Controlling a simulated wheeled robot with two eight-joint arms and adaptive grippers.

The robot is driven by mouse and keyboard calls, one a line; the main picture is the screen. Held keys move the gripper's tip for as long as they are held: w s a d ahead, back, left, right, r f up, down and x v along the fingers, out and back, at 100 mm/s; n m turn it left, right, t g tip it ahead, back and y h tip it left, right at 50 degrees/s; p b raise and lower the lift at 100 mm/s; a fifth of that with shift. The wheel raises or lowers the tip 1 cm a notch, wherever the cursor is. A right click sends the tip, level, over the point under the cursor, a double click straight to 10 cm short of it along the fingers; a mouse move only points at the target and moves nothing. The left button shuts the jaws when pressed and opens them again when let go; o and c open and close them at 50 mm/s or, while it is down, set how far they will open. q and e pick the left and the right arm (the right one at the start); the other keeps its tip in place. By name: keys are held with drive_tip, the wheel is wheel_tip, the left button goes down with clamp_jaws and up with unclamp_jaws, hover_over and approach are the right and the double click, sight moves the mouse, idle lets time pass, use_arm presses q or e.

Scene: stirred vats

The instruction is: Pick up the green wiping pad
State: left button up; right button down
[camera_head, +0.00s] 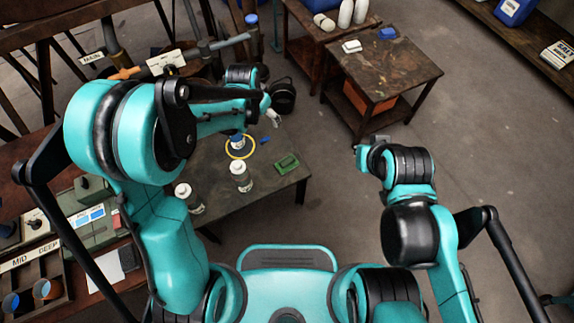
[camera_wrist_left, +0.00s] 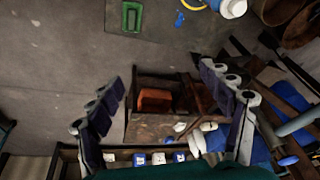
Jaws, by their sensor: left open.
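The green wiping pad (camera_head: 287,163) lies flat near the right edge of the dark low table (camera_head: 255,195) in the head view. It also shows at the top of the left wrist view (camera_wrist_left: 132,16). My left gripper (camera_head: 271,112) is beyond the pad, above the table's far side. Its fingers are spread with nothing between them, as the left wrist view (camera_wrist_left: 162,78) shows. My right gripper (camera_head: 366,152) is off to the right of the table, over the floor. Its fingers are too small to read.
Two white bottles (camera_head: 241,178) (camera_head: 190,198) and a blue-capped jar (camera_head: 238,142) by a yellow ring stand left of the pad. A brown side table (camera_head: 395,65) stands at the back.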

use_arm(q)
drive_tip(key=m+g+b, duration=0.1)
drive_tip(key=m, duration=0.1)
hover_over(287, 161)
drive_tip(key=a, duration=0.4)
drive_tip(key=s+a+f+x, duration=0.1)
drive_tip(key=s+x, duration=0.2)
drive_tip(key=x, duration=1.1)
drive_tip(key=d+f, duration=0.1)
drive_tip(key=f, duration=0.4)
drive_tip(key=d+f+m+g+b, duration=0.1)
drive_tip(key=f, duration=0.5)
drive_tip(key=d+f+m+b, duration=0.1)
drive_tip(key=f, duration=0.4)
drive_tip(key=shift+s+f, duration=0.2)
drive_tip(key=shift+s, duration=0.1)
drive_tip(key=f+b, duration=0.1)
drive_tip(key=f, duration=0.2)
drive_tip(key=f+b, duration=0.1)
drive_tip(key=shift+w+d+f+b, duration=0.15)
drive_tip(key=shift+w+d+b, duration=0.05)
drive_tip(key=shift+w+b, duration=0.1)
drive_tip(key=shift+f, duration=0.45)
drive_tip(key=shift+r, duration=0.1)
drive_tip(key=shift+c, duration=0.6)
drive_tip(key=c, duration=1.1)
